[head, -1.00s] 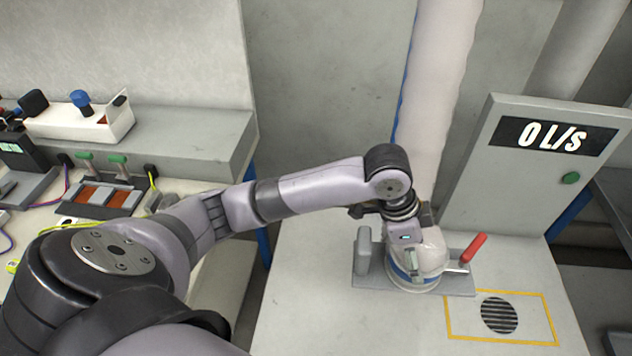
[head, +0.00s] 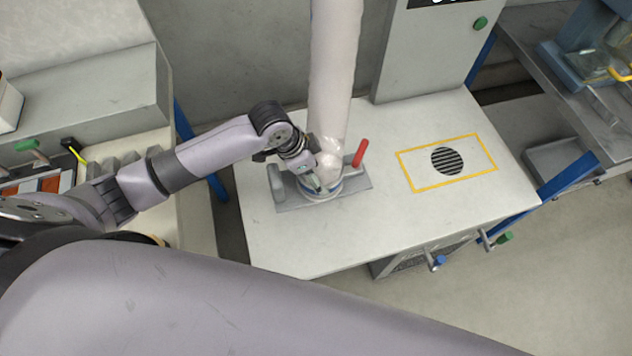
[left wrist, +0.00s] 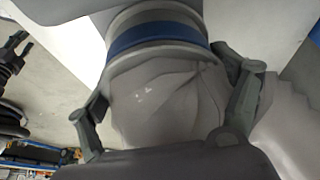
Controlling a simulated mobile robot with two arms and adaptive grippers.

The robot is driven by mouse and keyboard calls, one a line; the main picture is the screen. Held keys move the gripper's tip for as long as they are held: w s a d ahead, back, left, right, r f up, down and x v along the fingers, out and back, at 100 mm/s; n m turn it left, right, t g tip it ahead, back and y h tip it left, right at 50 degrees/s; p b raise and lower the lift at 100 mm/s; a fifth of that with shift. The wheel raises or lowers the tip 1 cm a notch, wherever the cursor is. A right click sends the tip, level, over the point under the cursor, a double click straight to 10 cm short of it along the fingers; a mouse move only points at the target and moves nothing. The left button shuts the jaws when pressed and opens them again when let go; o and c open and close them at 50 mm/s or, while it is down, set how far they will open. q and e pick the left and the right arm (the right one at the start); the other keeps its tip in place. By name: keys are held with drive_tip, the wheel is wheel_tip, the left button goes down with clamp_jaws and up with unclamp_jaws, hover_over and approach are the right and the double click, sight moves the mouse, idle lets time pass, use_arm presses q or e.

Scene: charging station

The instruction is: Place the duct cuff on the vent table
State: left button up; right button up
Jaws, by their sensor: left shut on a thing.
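The duct cuff (head: 322,192), a pale collar with a blue band, is at the lower end of the white duct (head: 337,60). It sits at the grey plate (head: 358,184) on the vent table (head: 300,248), left of the yellow-outlined vent (head: 447,161). My left gripper (head: 318,172) is shut on the cuff from the left. In the left wrist view, the fingers of my left gripper (left wrist: 168,108) lie on both sides of the pale fabric, with the blue band of the cuff (left wrist: 155,38) beyond. The exact finger contact is partly hidden. My right gripper is not in view.
A red-handled lever (head: 360,152) stands at the plate's right, and a grey block (head: 276,184) at its left. A grey cabinet (head: 425,50) with a green button stands behind. The tabletop around the vent is clear. Blue and green valve handles (head: 438,262) stick out at the table front.

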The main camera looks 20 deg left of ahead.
use_arm(q)
drive_tip(key=shift+f, duration=3.45)
drive_tip(key=shift+f, duration=0.1)
drive_tip(key=o, duration=1.2)
drive_tip(key=shift+o, duration=0.2)
drive_tip(key=v, duration=1.2)
